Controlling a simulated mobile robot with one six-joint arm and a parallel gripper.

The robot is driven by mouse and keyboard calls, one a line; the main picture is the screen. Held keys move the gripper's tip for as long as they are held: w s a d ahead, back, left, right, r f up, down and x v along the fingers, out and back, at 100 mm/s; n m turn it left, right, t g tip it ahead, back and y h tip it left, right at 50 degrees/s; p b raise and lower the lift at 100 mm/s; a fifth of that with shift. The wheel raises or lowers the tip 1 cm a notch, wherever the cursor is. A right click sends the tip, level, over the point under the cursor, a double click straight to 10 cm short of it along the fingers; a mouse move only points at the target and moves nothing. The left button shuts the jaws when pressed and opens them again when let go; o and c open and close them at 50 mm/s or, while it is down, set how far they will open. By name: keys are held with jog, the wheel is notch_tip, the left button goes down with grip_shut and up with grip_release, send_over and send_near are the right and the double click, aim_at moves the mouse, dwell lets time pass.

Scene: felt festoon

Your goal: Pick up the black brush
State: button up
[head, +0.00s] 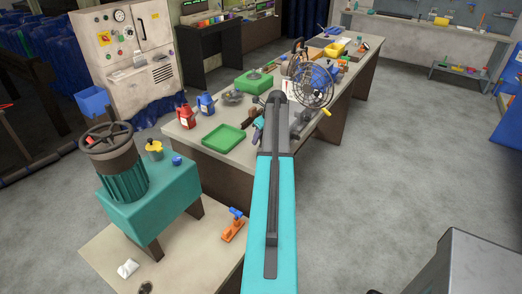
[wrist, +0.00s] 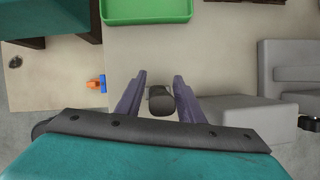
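My gripper (wrist: 160,75) shows in the wrist view as two purple fingers, spread apart over the light table top. A short dark, rounded thing, seemingly the black brush (wrist: 161,100), shows between the fingers. A thin gap seems to show on each side of it, and contact is not clear. Only its end faces the camera, so its bristles and its height above the table cannot be made out. In the head view my arm hides most of the gripper and this thing.
A green tray (head: 223,138) lies left of my arm on the long table (head: 185,130). Red and blue containers stand behind it. A wire fan (head: 313,85) stands farther back. A grey block (wrist: 230,112) is close right of the fingers. An orange and blue tool (head: 233,225) lies lower left.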

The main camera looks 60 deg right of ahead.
grip_shut()
jog(key=shift+r, duration=0.2)
jog(key=s+a+r+b, duration=0.2)
jog(key=s+b, duration=0.1)
jog(key=s, duration=0.4)
jog(key=s+a+r+b, duration=0.2)
jog(key=s+b, duration=0.1)
jog(key=s, duration=0.5)
jog(key=shift+s+a+r+b, duration=0.15)
jog(key=shift+a+r+b, duration=0.15)
jog(key=shift+a+r, duration=0.1)
dwell(0.3)
